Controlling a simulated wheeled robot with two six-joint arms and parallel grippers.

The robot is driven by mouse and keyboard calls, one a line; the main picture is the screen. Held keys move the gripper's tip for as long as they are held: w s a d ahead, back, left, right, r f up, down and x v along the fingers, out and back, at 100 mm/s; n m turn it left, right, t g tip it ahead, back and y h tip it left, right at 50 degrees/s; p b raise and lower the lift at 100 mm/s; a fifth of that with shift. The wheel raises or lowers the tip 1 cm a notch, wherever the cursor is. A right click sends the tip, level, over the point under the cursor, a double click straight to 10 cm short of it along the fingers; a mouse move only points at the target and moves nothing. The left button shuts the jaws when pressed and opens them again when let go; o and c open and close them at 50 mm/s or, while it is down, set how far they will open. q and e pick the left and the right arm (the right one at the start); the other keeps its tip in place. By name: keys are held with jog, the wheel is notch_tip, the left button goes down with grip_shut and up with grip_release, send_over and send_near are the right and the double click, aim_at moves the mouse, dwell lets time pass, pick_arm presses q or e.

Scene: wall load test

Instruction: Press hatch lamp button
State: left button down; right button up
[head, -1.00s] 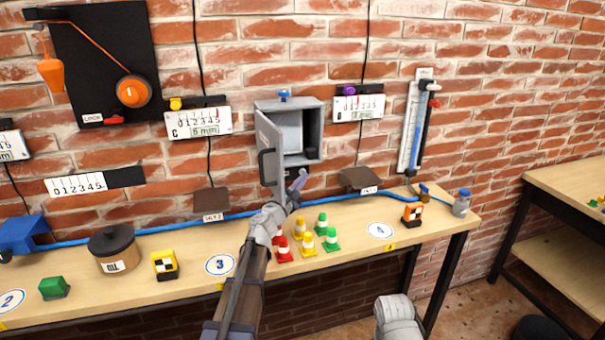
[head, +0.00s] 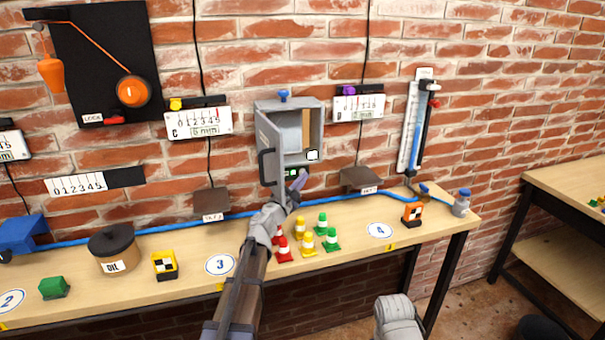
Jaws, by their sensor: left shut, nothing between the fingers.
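The grey hatch box (head: 316,118) is fixed to the brick wall, with its door (head: 268,150) swung open to the left. Inside at the lower right, a small square (head: 312,155) glows white. A small green light (head: 292,173) shows below the box opening, close to my gripper. My left gripper (head: 300,180) is shut and empty, just below the box's lower edge. I cannot tell whether its tip touches anything. My right gripper is out of view.
Below my left gripper, several red, yellow and green cones (head: 306,240) stand on the bench (head: 345,255). Brown flaps (head: 361,178) stick out from the wall on both sides. A blue hose (head: 235,215) runs along the bench back.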

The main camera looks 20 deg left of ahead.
pick_arm(q)
jog(key=shift+s+d, duration=0.3)
jog(key=shift+s, duration=0.1)
jog(key=shift+s, duration=0.15)
jog(key=s+d, duration=0.1)
jog(key=s, duration=0.1)
jog(key=s+d, duration=0.2)
jog(key=shift+s+d, duration=0.15)
jog(key=shift+s, duration=0.2)
dwell(1.2)
